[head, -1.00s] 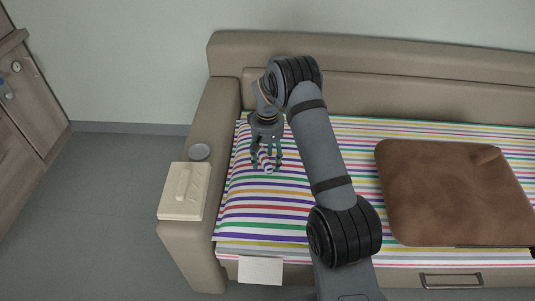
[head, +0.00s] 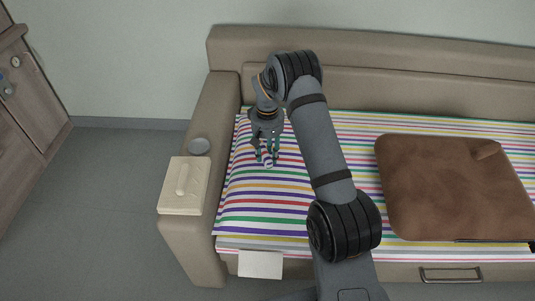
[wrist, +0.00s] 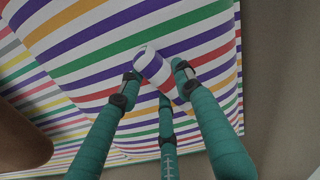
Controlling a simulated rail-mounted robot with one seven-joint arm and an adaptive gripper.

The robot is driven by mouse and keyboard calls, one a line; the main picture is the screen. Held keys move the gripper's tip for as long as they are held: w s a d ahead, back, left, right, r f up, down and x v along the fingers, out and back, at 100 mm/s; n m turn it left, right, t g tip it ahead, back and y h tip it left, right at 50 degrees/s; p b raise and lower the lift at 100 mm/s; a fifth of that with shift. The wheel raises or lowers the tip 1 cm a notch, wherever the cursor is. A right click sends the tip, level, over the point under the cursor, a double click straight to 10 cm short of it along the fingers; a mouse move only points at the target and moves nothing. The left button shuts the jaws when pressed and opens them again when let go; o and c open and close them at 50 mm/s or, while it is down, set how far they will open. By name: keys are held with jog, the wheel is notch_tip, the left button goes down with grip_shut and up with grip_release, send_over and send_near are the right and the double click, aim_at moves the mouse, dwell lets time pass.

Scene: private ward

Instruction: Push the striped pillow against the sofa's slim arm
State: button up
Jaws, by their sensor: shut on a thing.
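The striped pillow (head: 262,205) lies flat at the left end of the sofa seat, its left edge along the inner side of the sofa's left arm (head: 213,105). Its stripes resemble the sheet below, so its right border is hard to tell. My gripper (head: 267,160) is over the pillow's upper part, pointing down. In the wrist view my gripper (wrist: 158,82) has its three green fingers closed around a small raised fold of the striped pillow (wrist: 100,65). The sofa's other arm is not in view.
A brown cushion (head: 450,190) lies on the striped sheet to the right. A white card (head: 260,264) hangs at the sofa's front. Floor at left is clear.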

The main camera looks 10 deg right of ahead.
grip_shut()
jog(key=o, duration=1)
grip_release()
jog(key=shift+c, duration=0.2)
notch_tip(320, 180, up, 12)
